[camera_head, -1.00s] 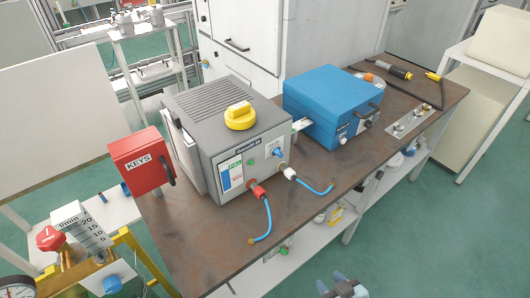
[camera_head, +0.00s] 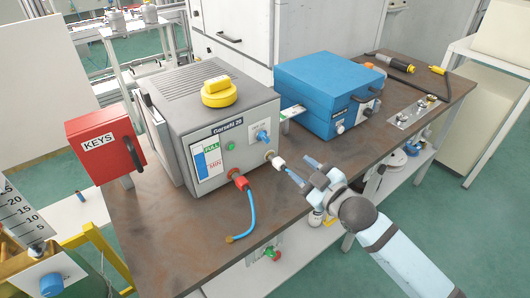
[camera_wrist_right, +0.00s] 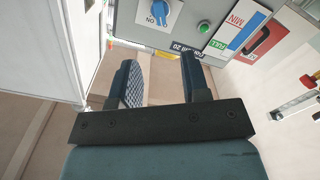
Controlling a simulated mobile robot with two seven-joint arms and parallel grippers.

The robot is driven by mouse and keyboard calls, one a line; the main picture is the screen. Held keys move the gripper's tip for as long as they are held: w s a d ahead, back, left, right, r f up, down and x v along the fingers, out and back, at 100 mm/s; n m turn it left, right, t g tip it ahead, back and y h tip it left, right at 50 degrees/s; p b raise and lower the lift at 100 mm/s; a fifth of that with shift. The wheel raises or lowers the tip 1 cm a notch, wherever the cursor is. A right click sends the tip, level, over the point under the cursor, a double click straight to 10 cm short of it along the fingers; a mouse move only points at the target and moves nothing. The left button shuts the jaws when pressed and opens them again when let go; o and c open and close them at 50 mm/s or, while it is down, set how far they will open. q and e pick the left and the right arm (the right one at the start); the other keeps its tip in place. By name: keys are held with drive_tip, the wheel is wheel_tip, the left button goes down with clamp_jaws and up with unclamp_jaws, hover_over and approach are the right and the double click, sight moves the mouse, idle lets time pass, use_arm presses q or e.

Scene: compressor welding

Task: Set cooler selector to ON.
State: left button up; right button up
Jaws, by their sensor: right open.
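The cooler selector is a blue knob (camera_head: 262,136) on the front panel of the grey machine (camera_head: 205,125). In the right wrist view the selector (camera_wrist_right: 165,12) shows upside down at the top edge, with an ON label beside it; its exact setting is hard to tell. My right gripper (camera_head: 309,175) is open and empty, to the right of and lower than the selector in the head view, apart from it. In the wrist view the two fingers (camera_wrist_right: 158,75) are spread below the panel, with the selector beyond their tips. My left gripper is not in view.
A red hose connector (camera_head: 239,181) and a white one (camera_head: 278,162) stick out of the panel below the selector. A green button (camera_head: 230,146) is left of it. A blue box (camera_head: 325,90) stands to the right, a red KEYS box (camera_head: 100,145) to the left.

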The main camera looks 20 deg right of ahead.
sight(266, 139)
drive_tip(key=x, duration=1.3)
drive_tip(key=shift+w+a+r, duration=0.15)
drive_tip(key=shift+w, duration=0.2)
clamp_jaws()
